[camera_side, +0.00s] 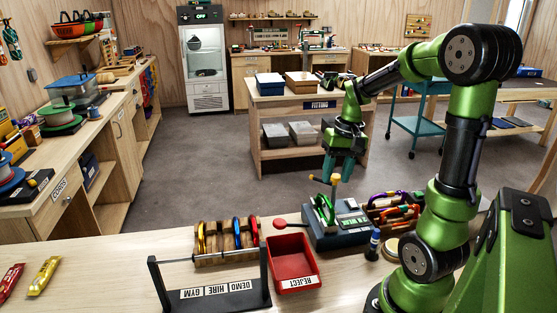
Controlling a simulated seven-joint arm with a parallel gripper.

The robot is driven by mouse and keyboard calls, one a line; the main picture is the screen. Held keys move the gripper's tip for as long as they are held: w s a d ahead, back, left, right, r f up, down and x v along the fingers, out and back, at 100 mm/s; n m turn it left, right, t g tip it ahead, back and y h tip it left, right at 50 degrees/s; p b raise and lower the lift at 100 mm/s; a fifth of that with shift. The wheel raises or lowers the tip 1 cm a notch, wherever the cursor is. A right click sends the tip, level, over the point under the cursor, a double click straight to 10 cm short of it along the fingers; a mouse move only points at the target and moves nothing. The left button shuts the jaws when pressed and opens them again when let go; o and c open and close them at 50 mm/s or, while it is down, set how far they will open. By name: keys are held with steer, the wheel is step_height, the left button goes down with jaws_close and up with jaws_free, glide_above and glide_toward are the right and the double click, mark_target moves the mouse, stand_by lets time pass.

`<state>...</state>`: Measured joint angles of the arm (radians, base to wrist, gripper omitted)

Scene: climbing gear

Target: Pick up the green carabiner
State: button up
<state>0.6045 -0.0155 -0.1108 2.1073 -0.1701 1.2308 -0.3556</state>
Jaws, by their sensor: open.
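A small yellow-tipped part (334,179) shows by the fingers.
Left of the device are a red REJECT tray (292,284), a wooden rack (226,257) of coloured carabiners, and a black labelled bar stand (215,300). The bench's left part is mostly clear.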

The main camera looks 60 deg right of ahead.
mark_target(328, 200)
steer(key=f, duration=0.3)
steer(key=w+f, duration=0.1)
steer(key=f, duration=0.1)
steer(key=a+f, duration=0.1)
steer(key=f, duration=0.2)
steer(key=shift+w+a+f, duration=0.1)
steer(key=shift+w+f, duration=0.05)
steer(key=shift+f, duration=0.2)
steer(key=shift+c, duration=0.3)
jaws_close()
